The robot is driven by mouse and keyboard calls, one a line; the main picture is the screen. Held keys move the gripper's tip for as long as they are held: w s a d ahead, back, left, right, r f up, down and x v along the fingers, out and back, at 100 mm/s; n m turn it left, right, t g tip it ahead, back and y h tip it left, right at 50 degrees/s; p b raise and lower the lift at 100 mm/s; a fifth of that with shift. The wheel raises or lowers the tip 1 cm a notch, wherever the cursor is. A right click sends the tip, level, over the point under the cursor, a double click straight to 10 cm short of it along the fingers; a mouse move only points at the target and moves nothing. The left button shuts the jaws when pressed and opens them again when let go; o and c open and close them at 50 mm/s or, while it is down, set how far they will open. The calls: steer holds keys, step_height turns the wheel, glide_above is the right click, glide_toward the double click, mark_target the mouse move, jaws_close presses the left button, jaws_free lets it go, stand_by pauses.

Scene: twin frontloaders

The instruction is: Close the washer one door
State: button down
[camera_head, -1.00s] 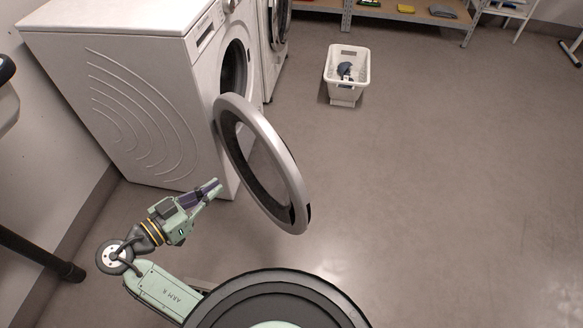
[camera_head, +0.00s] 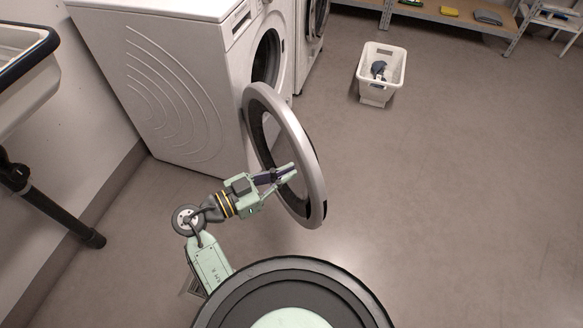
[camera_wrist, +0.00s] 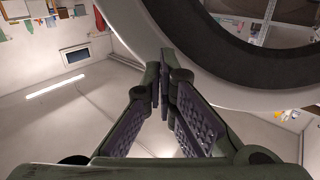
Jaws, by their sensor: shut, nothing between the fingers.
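The washer nearer to me (camera_head: 165,85) is white, with its round door (camera_head: 313,165) swung wide open toward me. The door is a silver-grey ring with a dark inner rim. The drum opening (camera_head: 266,58) is dark and uncovered. My gripper (camera_head: 289,172) is shut and empty, in front of the lower part of the door ring in the head view. In the wrist view the fingertips (camera_wrist: 165,85) meet close to the door's pale ring (camera_wrist: 215,85). I cannot tell whether they touch it.
A second white front-loader (camera_head: 311,35) stands beyond the first. A white basket (camera_head: 381,72) holding dark cloth stands on the floor at upper right. A sink (camera_head: 25,70) is at the left wall. The floor (camera_head: 460,190) on the right is clear.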

steer(key=shift+x, duration=0.85)
